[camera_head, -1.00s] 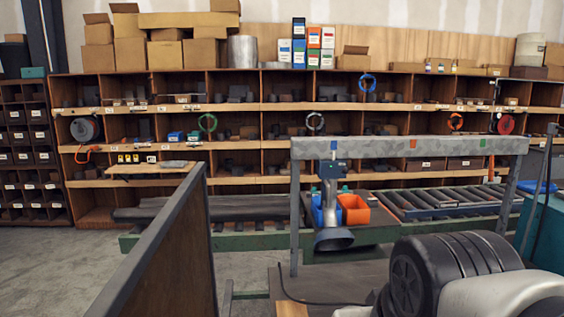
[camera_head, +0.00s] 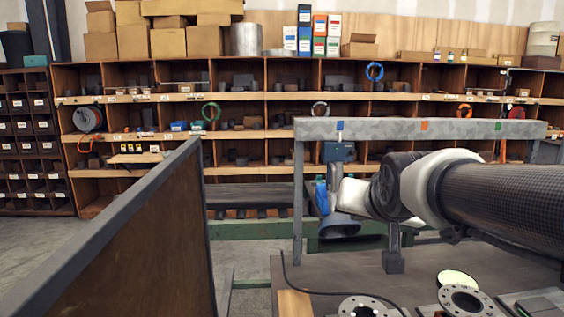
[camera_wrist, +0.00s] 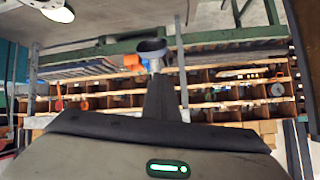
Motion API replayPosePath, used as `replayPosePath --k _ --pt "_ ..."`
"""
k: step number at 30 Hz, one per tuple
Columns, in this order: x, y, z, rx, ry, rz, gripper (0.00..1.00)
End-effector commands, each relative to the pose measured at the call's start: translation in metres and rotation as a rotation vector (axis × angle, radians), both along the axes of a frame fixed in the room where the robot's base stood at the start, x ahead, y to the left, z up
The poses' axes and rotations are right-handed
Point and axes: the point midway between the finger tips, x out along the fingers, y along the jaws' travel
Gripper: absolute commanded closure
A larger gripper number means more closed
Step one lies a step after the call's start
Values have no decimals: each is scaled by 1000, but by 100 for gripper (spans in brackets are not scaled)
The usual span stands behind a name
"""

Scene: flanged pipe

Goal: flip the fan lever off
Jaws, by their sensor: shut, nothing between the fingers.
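The fan unit is a teal box (camera_head: 338,152) hung under the grey crossbar, with a grey duct and a dark flared hood (camera_head: 338,229) below it. The hood also shows in the wrist view (camera_wrist: 150,46), where the picture is upside down. I cannot make out the fan lever in either view. My gripper (camera_wrist: 162,98) points away from the wrist camera, its dark fingers shut and empty, overlapping the duct and hood area in the picture. I cannot tell whether it touches anything. In the head view my arm hides the fingers, and its white part overlaps the duct's right side.
A grey metal crossbar (camera_head: 420,129) on posts spans the workbench. Steel flanges (camera_head: 467,300) lie on the bench (camera_head: 345,275) at the lower right. A brown panel (camera_head: 150,235) stands at the left. Shelving fills the back. An orange bin (camera_wrist: 131,62) sits beside the hood in the wrist view.

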Motion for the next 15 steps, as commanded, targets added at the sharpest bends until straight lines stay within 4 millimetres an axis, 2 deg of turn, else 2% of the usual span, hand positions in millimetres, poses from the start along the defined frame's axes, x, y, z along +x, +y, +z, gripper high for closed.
replayPosePath --k 1,3,6,10,12,15 --pt "48 -20 -11 27 -110 -54 100" --pt "103 -45 4 62 -286 -110 100" --pt "164 -75 21 103 -517 -152 100" --pt "211 -99 34 140 -751 -150 100" --pt "225 -104 37 155 -835 -135 100" --pt "234 -108 41 167 -913 -116 100"
